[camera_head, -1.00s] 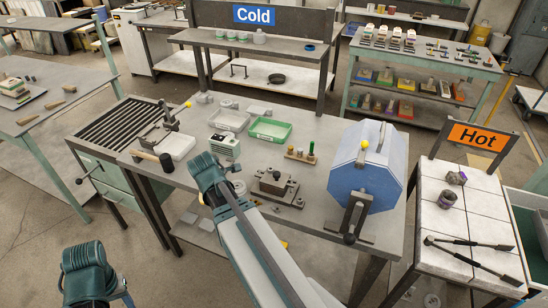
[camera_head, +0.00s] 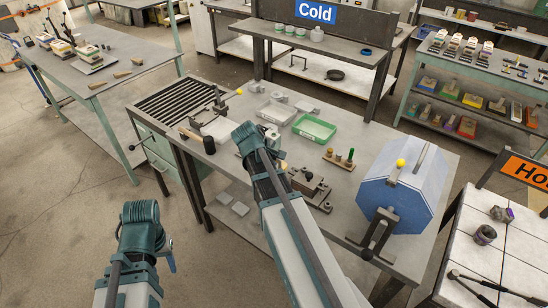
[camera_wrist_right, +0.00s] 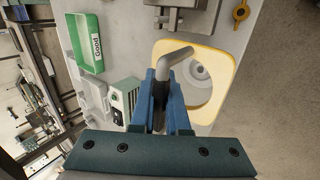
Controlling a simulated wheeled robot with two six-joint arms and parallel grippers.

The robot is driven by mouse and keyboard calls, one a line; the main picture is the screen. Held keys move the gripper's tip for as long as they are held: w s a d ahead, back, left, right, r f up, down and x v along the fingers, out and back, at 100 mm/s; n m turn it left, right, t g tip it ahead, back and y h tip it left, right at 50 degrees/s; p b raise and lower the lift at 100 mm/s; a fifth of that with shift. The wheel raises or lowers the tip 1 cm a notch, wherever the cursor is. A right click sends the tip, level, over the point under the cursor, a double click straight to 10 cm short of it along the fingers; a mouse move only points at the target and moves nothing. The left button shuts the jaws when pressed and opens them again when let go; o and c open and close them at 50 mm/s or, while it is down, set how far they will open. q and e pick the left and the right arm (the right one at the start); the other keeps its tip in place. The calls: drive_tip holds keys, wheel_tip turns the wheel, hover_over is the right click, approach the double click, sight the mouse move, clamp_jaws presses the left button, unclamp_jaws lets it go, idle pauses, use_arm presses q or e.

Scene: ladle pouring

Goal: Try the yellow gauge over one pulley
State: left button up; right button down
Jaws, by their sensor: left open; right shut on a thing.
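My right gripper (camera_wrist_right: 160,88) is shut on a grey bent handle (camera_wrist_right: 172,58) in the right wrist view. A grey round pulley (camera_wrist_right: 200,76) shows through the opening. I cannot tell whether the plate is clear of the surface below. In the head view my right gripper (camera_head: 246,132) is over the middle table and hides the pulley. My left gripper (camera_head: 140,211) is open and empty at the lower left, away from the table.
The green tray (camera_head: 314,128) marked Good and a pale tray (camera_head: 278,112) lie beyond the right gripper. A metal fixture (camera_head: 309,187) and a wooden peg stand (camera_head: 339,158) are right of it. A blue drum (camera_head: 405,185) stands at the table's right end.

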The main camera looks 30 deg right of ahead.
drive_tip(key=shift+f, duration=0.1)
drive_tip(key=shift+f+b, duration=2.45)
drive_tip(key=shift+b, duration=0.05)
drive_tip(key=shift+f+b, duration=0.35)
drive_tip(key=c, duration=0.8)
unclamp_jaws()
drive_tip(key=shift+s+a, duration=0.1)
drive_tip(key=shift+a, duration=0.05)
drive_tip(key=shift+c, duration=0.2)
drive_tip(key=shift+r, duration=0.1)
drive_tip(key=p+v, duration=1.1)
drive_tip(key=v, duration=0.2)
drive_tip(key=shift+r+p, duration=0.3)
drive_tip(key=shift+r, duration=0.1)
